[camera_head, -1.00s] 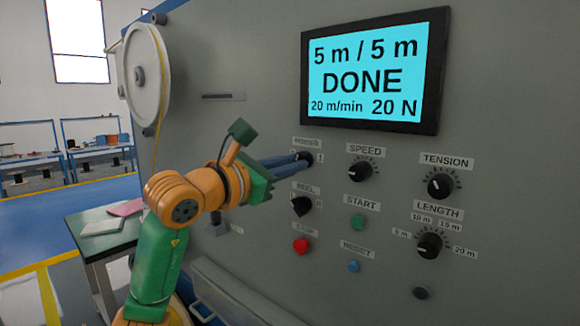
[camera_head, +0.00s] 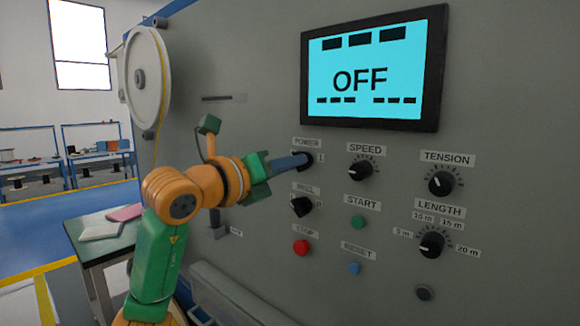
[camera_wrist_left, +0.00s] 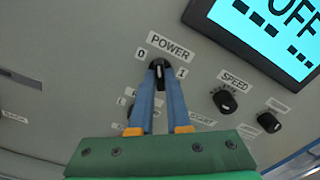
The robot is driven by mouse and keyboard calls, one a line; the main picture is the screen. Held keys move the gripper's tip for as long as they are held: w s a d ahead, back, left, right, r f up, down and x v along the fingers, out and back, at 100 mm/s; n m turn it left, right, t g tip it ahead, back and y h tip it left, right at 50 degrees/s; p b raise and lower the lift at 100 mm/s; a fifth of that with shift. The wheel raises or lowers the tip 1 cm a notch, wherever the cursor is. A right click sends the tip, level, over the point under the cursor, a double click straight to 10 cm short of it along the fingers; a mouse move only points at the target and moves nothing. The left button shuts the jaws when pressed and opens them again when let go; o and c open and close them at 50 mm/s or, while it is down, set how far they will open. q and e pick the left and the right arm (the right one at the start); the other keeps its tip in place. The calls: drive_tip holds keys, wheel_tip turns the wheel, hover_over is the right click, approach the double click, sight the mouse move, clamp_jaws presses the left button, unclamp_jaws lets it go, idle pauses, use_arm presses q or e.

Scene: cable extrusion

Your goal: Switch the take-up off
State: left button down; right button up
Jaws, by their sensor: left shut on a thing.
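The POWER knob (camera_head: 305,161) is a black rotary switch on the grey take-up panel, with 0 and 1 marked beside its label. In the left wrist view the knob (camera_wrist_left: 159,70) sits between the blue fingertips of my left gripper (camera_wrist_left: 160,76), which is shut on it. My left gripper (camera_head: 298,162) also shows in the head view, reaching the knob from the left. The display (camera_head: 375,69) reads OFF with dashes above and below. My right gripper is not in view.
Beside and below are the SPEED (camera_head: 360,168), TENSION (camera_head: 441,182) and LENGTH (camera_head: 432,243) knobs, the REEL knob (camera_head: 301,206), and START (camera_head: 358,221), red STOP (camera_head: 301,247) and blue RESET (camera_head: 354,268) buttons. A white spool (camera_head: 146,77) hangs at left, with a small table (camera_head: 90,251) below it.

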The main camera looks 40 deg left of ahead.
use_arm(q)
drive_tip(key=shift+r+n, duration=0.2)
drive_tip(key=shift+n, duration=1.3)
drive_tip(key=c, duration=0.9)
unclamp_jaws()
drive_tip(key=shift+w+f, duration=0.1)
drive_tip(key=s+b, duration=0.1)
drive_tip(key=s, duration=0.1)
drive_tip(key=s+b, duration=0.1)
drive_tip(key=s, duration=0.1)
drive_tip(key=s+b, duration=0.1)
drive_tip(key=s, duration=0.2)
drive_tip(key=shift+s+a, duration=0.1)
drive_tip(key=shift+a, duration=0.2)
